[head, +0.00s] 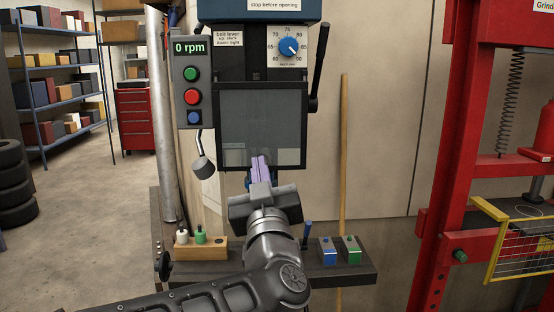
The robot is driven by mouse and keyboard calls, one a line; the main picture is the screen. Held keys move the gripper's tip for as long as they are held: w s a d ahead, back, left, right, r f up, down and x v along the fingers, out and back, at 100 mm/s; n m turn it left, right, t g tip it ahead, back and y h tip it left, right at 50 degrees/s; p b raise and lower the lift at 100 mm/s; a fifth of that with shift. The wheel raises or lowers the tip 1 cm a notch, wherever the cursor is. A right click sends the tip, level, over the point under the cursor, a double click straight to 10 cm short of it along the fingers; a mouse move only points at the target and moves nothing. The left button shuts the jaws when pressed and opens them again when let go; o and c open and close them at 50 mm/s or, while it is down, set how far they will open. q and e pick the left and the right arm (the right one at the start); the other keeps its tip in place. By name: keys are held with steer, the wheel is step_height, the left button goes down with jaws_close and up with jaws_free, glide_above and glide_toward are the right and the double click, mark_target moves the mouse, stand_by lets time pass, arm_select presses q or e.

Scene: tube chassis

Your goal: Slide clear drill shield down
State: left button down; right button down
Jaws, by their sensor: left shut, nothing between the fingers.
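The clear drill shield (262,118) is a see-through grey panel in a dark frame on the front of the drill press. Its lower edge is above the press table (335,272), with a gap between. My left gripper (260,161), with pale purple fingers, points up in front of the shield's lower edge. Its fingers are shut with nothing between them. They overlap the lower part of the panel in the picture; I cannot tell whether they touch it. My left wrist hides part of the table below. My right gripper is not in view.
A control box (190,82) reading 0 rpm is left of the shield, with a dial (289,47) above right and a black lever (319,65) to the right. A wooden holder (202,249) and blue (327,252) and green (351,250) blocks stand on the table. A red press frame (455,150) is at right.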

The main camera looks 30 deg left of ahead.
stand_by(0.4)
arm_select(q)
steer(key=p, duration=0.2)
glide_toward(255, 127)
steer(key=x, duration=0.5)
steer(key=f, duration=0.2)
steer(key=shift+d+f, duration=0.3)
steer(key=shift+f, duration=0.1)
steer(key=shift+w+f, duration=0.1)
steer(key=shift+f, duration=0.4)
steer(key=shift+d, duration=0.1)
steer(key=shift+f+b, duration=0.1)
steer(key=shift+b, duration=0.25)
step_height(255, 127, down, 18)
steer(key=b, duration=1.5)
